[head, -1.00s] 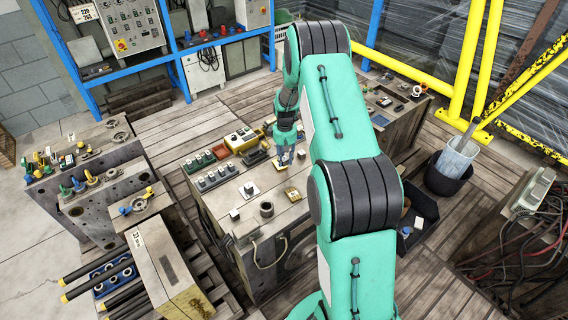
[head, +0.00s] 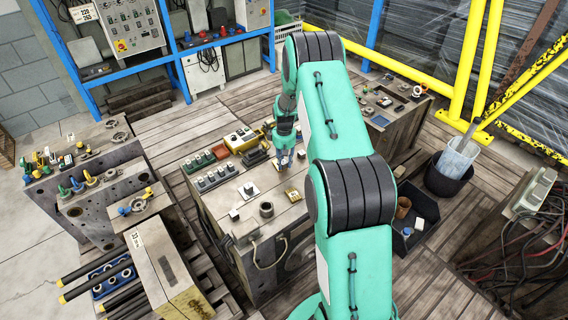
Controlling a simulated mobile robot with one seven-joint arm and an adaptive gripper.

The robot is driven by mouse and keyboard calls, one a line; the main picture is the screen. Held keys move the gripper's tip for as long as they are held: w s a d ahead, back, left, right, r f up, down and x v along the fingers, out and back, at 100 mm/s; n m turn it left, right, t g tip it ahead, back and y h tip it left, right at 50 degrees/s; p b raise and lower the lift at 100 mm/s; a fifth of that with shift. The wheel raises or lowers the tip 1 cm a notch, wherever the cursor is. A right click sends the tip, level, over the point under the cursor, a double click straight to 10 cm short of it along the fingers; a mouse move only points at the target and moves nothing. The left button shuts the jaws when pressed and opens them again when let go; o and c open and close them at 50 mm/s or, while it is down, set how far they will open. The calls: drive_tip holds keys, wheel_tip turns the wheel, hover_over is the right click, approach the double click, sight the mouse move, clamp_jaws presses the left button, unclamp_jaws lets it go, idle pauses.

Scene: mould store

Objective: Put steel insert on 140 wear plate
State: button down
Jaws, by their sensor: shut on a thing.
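My gripper (head: 286,163) points down over the far right part of the wooden-topped bench (head: 215,205). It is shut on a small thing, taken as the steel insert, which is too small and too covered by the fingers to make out. A yellowish plate (head: 292,194) lies on the bench just in front of the gripper. A pale plate (head: 250,191) with a dark piece on it lies to the left. I cannot read any 140 marking on either plate, so I cannot tell which is the 140 wear plate.
A dark ring (head: 266,210) and a small block (head: 234,215) stand near the front edge. My arm covers the bench's right side.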

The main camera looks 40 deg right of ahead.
sight(284, 161)
drive_tip(key=shift+f, duration=0.15)
drive_tip(key=c, duration=1.3)
unclamp_jaws()
drive_tip(key=shift+c, duration=0.2)
wheel_tip(284, 161, up, 12)
drive_tip(key=p, duration=0.2)
